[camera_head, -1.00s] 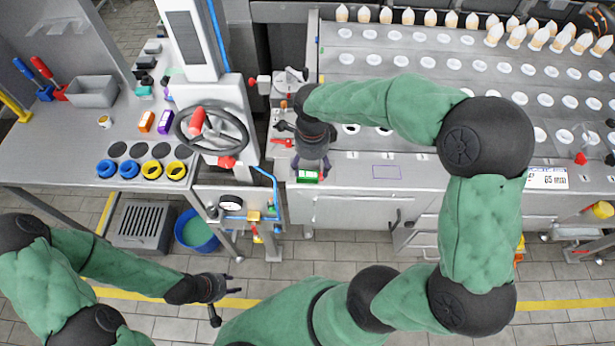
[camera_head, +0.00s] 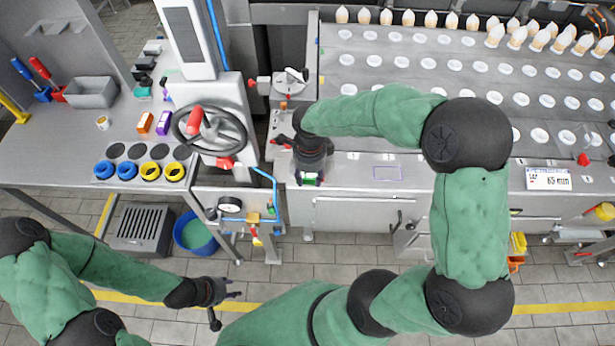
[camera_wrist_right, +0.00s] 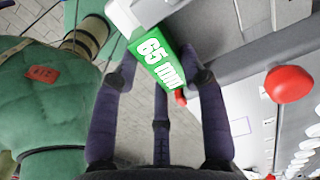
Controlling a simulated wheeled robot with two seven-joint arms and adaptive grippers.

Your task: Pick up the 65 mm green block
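The green block (camera_wrist_right: 158,58), marked "65 mm" in white, shows in the right wrist view at the top middle. In the head view a small part of the block (camera_head: 309,181) shows below my right gripper (camera_head: 312,168), at the front left edge of the grey machine; the rest is hidden by the gripper. In the wrist view the dark fingers of my right gripper (camera_wrist_right: 160,72) are spread, with the block's near end between the tips. I cannot tell if they touch it. My left gripper (camera_head: 226,302) is open and empty above the floor at the lower middle.
A steering wheel (camera_head: 209,130) and column stand left of the right gripper. A red knob (camera_wrist_right: 289,84) is close on the right in the wrist view. White cones (camera_head: 430,19) line the machine's back. A "65 mm" sign (camera_head: 548,179) stands at right.

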